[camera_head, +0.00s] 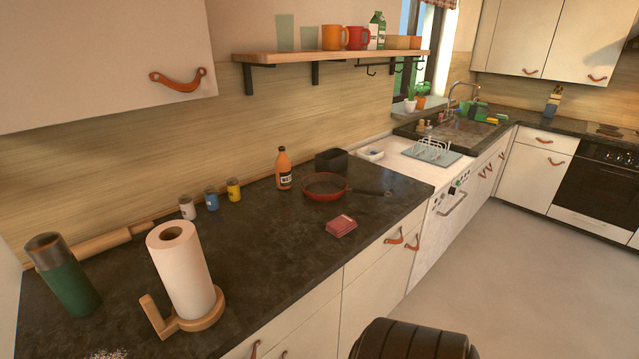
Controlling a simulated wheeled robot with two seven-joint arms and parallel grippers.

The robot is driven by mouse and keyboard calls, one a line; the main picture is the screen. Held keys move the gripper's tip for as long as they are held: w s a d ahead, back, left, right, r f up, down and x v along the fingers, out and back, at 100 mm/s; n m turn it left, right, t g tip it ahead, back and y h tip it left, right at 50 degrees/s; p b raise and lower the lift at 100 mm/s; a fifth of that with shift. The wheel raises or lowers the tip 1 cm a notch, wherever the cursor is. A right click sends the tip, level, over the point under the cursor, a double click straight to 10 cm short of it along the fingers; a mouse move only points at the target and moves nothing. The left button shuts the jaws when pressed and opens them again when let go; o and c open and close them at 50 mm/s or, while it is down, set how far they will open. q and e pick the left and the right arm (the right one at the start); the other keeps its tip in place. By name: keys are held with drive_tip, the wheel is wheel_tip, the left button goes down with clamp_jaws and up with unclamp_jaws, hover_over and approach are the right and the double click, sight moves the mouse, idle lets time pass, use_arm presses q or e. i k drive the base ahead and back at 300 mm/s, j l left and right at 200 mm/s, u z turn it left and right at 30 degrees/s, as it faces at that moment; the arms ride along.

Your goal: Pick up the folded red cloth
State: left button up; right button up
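The folded red cloth (341,226) lies flat on the dark countertop (262,238), close to its front edge. It is a small red stack with lighter lines on it, and nothing covers it. It sits in front of the red frying pan, apart from it. Neither my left gripper nor my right gripper shows in the head view. A black rounded part at the bottom edge appears to be mine.
The frying pan (325,186) has its dark handle pointing right. An orange bottle (284,169), a black container (331,160) and several small jars stand behind. A paper towel roll (184,270) and green flask (66,277) stand at left. Counter around the cloth is clear.

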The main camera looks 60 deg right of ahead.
sight(342, 225)
drive_tip(key=z, duration=2.15)
